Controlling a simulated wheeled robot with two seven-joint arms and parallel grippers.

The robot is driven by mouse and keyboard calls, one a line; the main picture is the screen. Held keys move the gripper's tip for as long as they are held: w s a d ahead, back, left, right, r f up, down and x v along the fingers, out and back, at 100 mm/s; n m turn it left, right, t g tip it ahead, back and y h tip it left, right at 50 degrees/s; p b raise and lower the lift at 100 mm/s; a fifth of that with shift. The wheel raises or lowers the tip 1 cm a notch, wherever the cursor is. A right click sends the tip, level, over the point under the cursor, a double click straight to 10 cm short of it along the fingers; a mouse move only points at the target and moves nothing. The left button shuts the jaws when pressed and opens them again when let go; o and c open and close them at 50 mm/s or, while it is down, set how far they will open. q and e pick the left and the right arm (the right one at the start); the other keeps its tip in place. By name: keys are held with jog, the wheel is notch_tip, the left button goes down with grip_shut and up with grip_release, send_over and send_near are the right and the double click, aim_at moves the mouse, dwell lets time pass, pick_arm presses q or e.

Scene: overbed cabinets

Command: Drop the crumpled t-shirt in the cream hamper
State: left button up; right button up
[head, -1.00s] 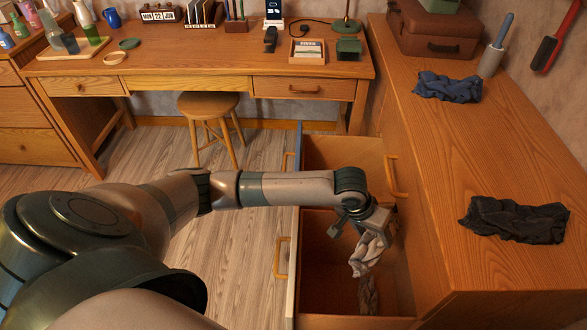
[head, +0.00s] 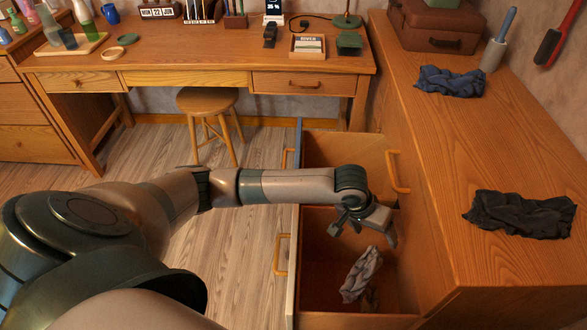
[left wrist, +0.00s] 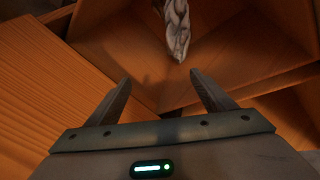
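A crumpled grey-white cloth (head: 360,275), which may be the t-shirt, is inside the nearer open wooden drawer (head: 318,255), below my left gripper (head: 364,238). It also shows at the top of the left wrist view (left wrist: 178,32), beyond the fingertips. My left gripper is open and empty, its fingers apart in the left wrist view (left wrist: 160,78); the cloth is clear of it. I cannot tell whether the cloth is still falling or lies on the drawer bottom. A darker cloth or shadow (head: 371,297) is beside it. No cream hamper is in view. My right gripper is not in view.
A black cloth (head: 520,213) and a blue cloth (head: 450,82) lie on the dresser top (head: 490,150) at right. A farther open drawer (head: 335,150) adjoins. A stool (head: 207,100) stands before the desk (head: 200,66). The floor (head: 235,235) at left is clear.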

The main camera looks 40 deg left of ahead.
pick_arm(q)
jog(key=shift+r, duration=0.1)
jog(key=p+v, duration=0.2)
jog(key=v, duration=1.5)
jog(key=shift+p, duration=0.3)
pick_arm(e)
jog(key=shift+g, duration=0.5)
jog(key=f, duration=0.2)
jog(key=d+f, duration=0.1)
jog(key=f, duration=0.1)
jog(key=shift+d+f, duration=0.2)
pick_arm(q)
jog(key=shift+s+a+r, duration=0.1)
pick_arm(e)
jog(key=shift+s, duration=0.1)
